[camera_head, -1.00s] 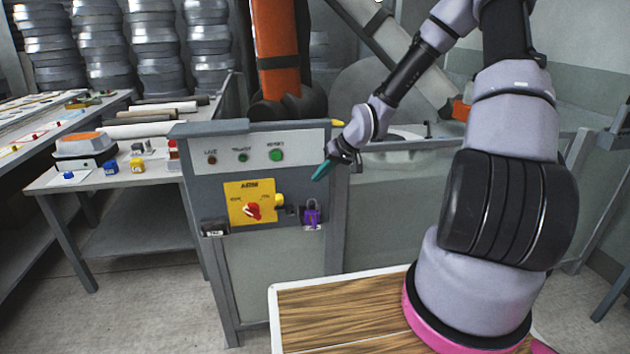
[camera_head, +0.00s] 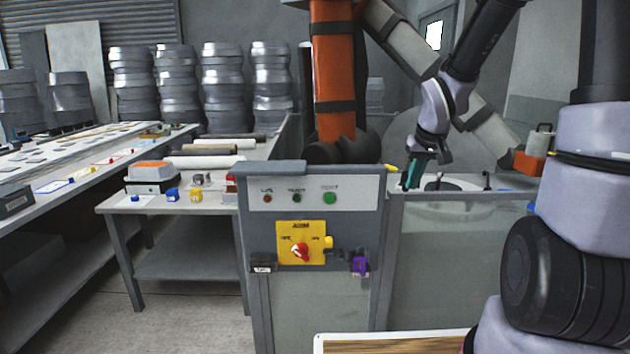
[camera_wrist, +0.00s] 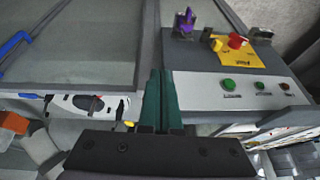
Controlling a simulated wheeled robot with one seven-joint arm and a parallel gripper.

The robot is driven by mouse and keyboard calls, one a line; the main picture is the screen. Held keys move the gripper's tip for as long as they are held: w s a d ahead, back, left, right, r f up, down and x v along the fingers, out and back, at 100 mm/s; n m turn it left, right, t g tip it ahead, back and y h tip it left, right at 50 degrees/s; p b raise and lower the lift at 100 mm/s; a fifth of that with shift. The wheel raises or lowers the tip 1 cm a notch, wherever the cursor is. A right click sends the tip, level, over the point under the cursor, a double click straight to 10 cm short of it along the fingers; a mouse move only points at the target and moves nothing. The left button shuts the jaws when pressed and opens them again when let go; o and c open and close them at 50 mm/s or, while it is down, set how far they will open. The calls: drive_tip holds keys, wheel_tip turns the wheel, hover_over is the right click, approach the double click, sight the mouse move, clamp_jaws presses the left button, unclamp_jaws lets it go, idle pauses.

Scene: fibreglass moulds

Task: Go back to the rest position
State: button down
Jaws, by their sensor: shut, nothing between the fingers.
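My gripper (camera_head: 411,176) is shut and empty, its green fingertips pointing down beside the top right corner of the grey control panel (camera_head: 262,222). In the wrist view my gripper (camera_wrist: 162,100) shows its two green fingers together in front of the panel edge. The panel carries a yellow plate with a red rotary switch (camera_head: 300,251), a purple padlock (camera_head: 360,264) to its right, and a row of small lamps or buttons with a green one (camera_head: 330,198) at the right. The padlock also shows in the wrist view (camera_wrist: 186,24).
A side table (camera_head: 150,207) with small blue and yellow items stands left of the panel. An orange column (camera_head: 333,70) rises behind the panel. A grey-walled enclosure (camera_head: 450,250) lies right of it. Stacked metallic moulds (camera_head: 180,85) stand at the back. Floor is clear at lower left.

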drive_tip(key=s+r+m+t+y, duration=0.1)
drive_tip(key=s+r+m, duration=0.3)
drive_tip(key=s+r, duration=1.4)
drive_tip(key=shift+s+a+r+t, duration=0.15)
drive_tip(key=shift+s+r+t, duration=0.25)
drive_tip(key=shift+s+t, duration=0.35)
